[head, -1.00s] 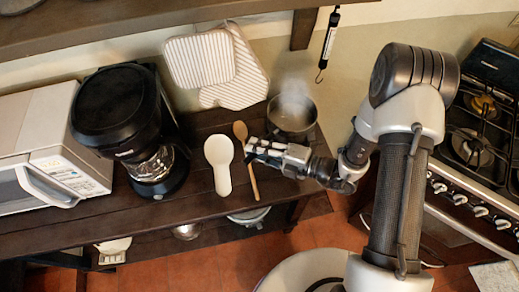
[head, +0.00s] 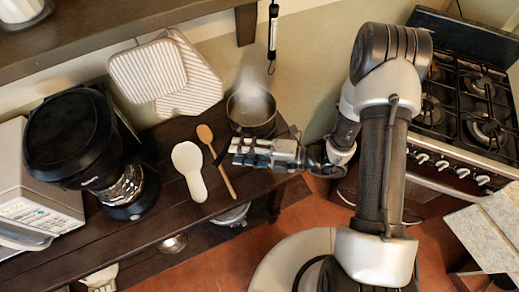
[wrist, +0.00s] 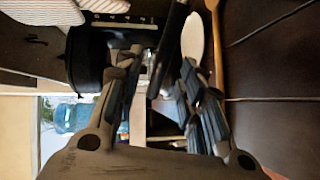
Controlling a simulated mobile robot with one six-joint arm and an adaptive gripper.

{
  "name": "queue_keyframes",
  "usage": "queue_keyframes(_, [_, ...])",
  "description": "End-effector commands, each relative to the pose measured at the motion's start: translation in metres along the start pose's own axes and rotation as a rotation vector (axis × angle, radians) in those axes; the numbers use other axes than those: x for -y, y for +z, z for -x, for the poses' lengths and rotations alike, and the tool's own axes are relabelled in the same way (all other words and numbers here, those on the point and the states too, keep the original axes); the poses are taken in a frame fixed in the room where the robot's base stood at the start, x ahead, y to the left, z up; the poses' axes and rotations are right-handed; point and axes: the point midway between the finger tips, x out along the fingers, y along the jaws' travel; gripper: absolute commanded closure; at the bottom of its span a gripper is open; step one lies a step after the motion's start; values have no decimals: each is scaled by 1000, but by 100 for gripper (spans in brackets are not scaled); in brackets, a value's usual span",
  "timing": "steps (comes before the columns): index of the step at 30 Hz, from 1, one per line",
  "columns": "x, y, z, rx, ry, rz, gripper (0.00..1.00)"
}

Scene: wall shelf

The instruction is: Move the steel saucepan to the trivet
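The steel saucepan (head: 252,110), a round dark-looking pan with steam above it, stands upright at the right end of the dark wooden shelf in the head view. My gripper (head: 238,152) is just in front of it, low over the shelf, pointing left. A thin dark bar, seemingly the pan's handle (head: 220,153), shows at the fingertips. In the wrist view the fingers (wrist: 158,90) are spread apart, with a dark bar (wrist: 172,45) between them. I cannot tell whether they touch it. I cannot make out a trivet in either view.
A wooden spoon (head: 214,150) and a white spoon rest (head: 190,170) lie left of my gripper. A black coffee maker (head: 85,145) stands further left. Striped oven mitts (head: 165,70) hang behind. A gas stove (head: 470,105) and a pale worktop (head: 490,230) are on the right.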

Motion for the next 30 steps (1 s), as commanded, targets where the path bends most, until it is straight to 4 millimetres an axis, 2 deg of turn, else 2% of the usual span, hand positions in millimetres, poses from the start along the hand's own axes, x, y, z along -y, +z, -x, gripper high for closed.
queue_keyframes(1, [-2, 1, 13, 7, 1, -2, 64])
queue_keyframes(3, [-2, 1, 28, 7, 2, -1, 64])
queue_keyframes(9, [-1, 1, 56, 3, 0, 0, 64])
queue_keyframes(13, [0, 0, 64, 0, 0, 0, 64])
queue_keyframes(20, [-5, -2, 66, -15, -7, 32, 64])
queue_keyframes(23, [-23, -9, 68, -68, -34, 162, 64])
queue_keyframes(25, [-43, -19, 71, -138, -68, 323, 64])
queue_keyframes(30, [-89, -58, 88, -381, -169, 840, 64])
